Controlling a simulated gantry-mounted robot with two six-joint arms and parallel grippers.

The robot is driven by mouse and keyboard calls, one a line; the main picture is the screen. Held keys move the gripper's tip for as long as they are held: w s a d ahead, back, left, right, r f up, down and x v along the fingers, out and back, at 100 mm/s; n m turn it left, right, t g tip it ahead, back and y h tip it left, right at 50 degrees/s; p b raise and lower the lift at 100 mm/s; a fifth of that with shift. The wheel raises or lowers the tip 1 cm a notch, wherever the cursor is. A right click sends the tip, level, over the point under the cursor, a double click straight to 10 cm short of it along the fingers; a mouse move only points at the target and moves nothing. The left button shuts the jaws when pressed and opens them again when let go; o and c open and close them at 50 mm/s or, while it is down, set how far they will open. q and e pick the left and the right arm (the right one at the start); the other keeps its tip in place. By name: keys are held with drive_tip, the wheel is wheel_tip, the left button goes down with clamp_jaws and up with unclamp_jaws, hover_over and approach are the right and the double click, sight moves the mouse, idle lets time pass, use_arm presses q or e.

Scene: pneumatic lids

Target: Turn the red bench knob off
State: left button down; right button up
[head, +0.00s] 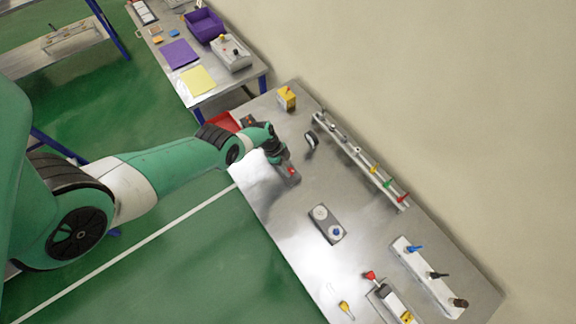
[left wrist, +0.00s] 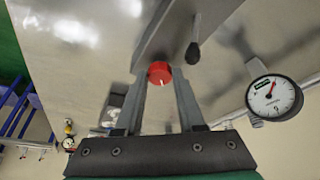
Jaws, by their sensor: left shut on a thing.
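The red bench knob (head: 291,171) sits on a dark grey box (head: 294,180) on the metal bench. In the left wrist view the red knob (left wrist: 159,73) shows a small white mark on its face and lies between the two grey fingers. My left gripper (head: 284,161) reaches the box from the left in the head view, and in the left wrist view my left gripper (left wrist: 162,82) is shut on the knob. The gripper hides part of the box in the head view. My right gripper is not in view.
A round gauge (left wrist: 274,97) stands close by on the right in the left wrist view, beside a black-tipped lever (left wrist: 194,53). A rail with coloured valves (head: 360,160) runs along the wall side. A grey box with two round knobs (head: 326,225) lies further along the bench.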

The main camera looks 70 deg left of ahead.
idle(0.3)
use_arm(q)
drive_tip(key=c, duration=0.5)
unclamp_jaws()
drive_tip(key=shift+r, duration=0.1)
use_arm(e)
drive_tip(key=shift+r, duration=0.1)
